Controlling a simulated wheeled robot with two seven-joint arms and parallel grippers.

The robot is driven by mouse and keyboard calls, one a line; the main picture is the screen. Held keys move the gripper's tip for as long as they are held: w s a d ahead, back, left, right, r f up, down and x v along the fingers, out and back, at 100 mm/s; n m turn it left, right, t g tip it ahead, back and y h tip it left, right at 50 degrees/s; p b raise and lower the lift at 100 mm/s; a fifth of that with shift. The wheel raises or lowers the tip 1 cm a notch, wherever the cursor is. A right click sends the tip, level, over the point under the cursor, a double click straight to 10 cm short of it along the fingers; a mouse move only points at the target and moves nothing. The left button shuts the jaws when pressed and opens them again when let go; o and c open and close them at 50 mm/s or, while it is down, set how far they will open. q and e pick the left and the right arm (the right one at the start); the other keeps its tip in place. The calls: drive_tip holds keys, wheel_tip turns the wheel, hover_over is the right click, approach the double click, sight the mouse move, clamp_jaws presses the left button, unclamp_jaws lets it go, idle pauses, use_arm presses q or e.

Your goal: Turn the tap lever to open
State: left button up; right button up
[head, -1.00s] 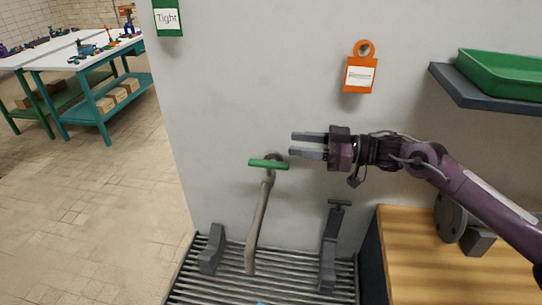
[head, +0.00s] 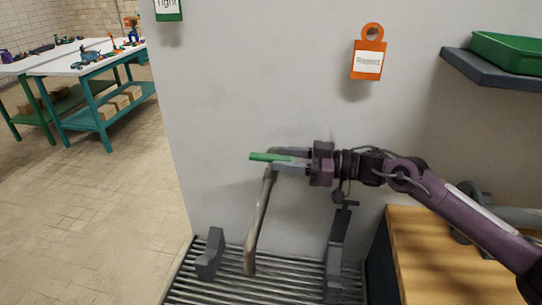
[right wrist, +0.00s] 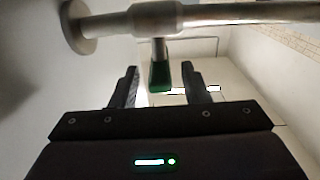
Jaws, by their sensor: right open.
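The tap has a green lever (head: 262,157) on top of a grey, downward-curving spout (head: 259,215) at the pale wall. My right gripper (head: 280,160) comes in from the right, with its fingers at the lever's right part. It is open. In the right wrist view the lever's green end (right wrist: 160,76) shows between the two open fingers (right wrist: 158,88), with gaps on both sides. The metal tap body (right wrist: 155,20) runs across the top of that view to a round wall flange. My left gripper is not in view.
A slatted grate (head: 215,288) with grey brackets lies below the tap. A wooden bench (head: 425,260) is at the right. An orange "Reject" tag (head: 368,62) hangs on the wall, left of a shelf with a green tray (head: 510,52). Open floor lies left.

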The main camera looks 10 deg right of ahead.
sight(271, 156)
drive_tip(key=shift+x, duration=1.85)
